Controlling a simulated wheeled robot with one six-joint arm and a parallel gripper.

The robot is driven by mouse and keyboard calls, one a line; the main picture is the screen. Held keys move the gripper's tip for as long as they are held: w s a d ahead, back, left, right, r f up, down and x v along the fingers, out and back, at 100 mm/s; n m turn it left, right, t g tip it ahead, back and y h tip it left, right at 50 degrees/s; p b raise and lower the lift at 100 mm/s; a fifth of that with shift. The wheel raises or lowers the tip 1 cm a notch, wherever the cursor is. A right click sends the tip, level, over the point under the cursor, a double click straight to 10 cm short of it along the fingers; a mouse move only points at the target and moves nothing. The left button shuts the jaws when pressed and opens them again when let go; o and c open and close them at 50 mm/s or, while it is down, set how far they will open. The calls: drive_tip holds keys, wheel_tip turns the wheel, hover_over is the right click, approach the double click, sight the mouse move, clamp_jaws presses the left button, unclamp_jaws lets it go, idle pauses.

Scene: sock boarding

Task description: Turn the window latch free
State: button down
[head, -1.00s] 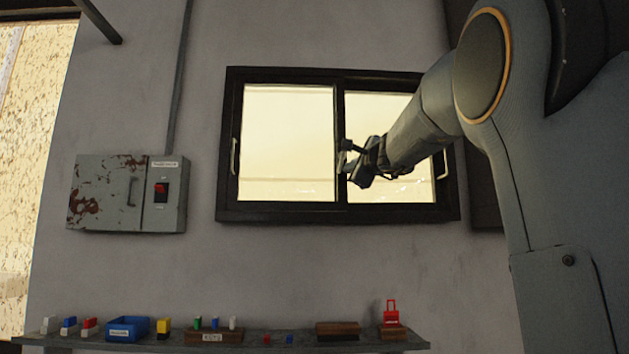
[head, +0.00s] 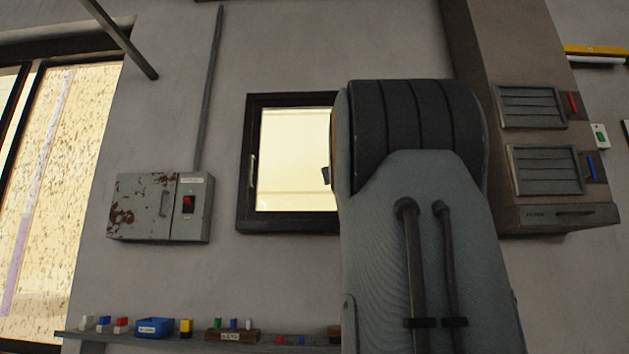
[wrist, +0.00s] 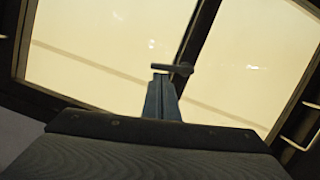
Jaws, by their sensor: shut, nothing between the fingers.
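The window (head: 242,205) has a dark frame and bright panes in the head view, and my arm hides its right half. In the wrist view, the latch (wrist: 172,68) is a small dark bar on the dark middle post (wrist: 190,50). It lies nearly crosswise to the post. My gripper (wrist: 161,80) is shut and empty, with its fingertips just below the latch in the picture. I cannot tell whether they touch it.
A rusty grey electrical box (head: 140,210) with a red switch hangs left of the window. A shelf (head: 90,336) below carries a blue bin (head: 155,327) and small blocks. A vented cabinet (head: 510,217) stands at the right. A pale handle (head: 252,170) sits on the window's left side.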

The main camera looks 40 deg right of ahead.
drive_tip(key=s+a+f+b, duration=0.5)
drive_tip(key=s+f+b, duration=0.1)
drive_tip(key=s, duration=0.2)
drive_tip(key=shift+s+a, duration=0.15)
drive_tip(key=shift+s, duration=0.1)
idle(0.4)
drive_tip(key=shift+f, duration=0.1)
idle(0.4)
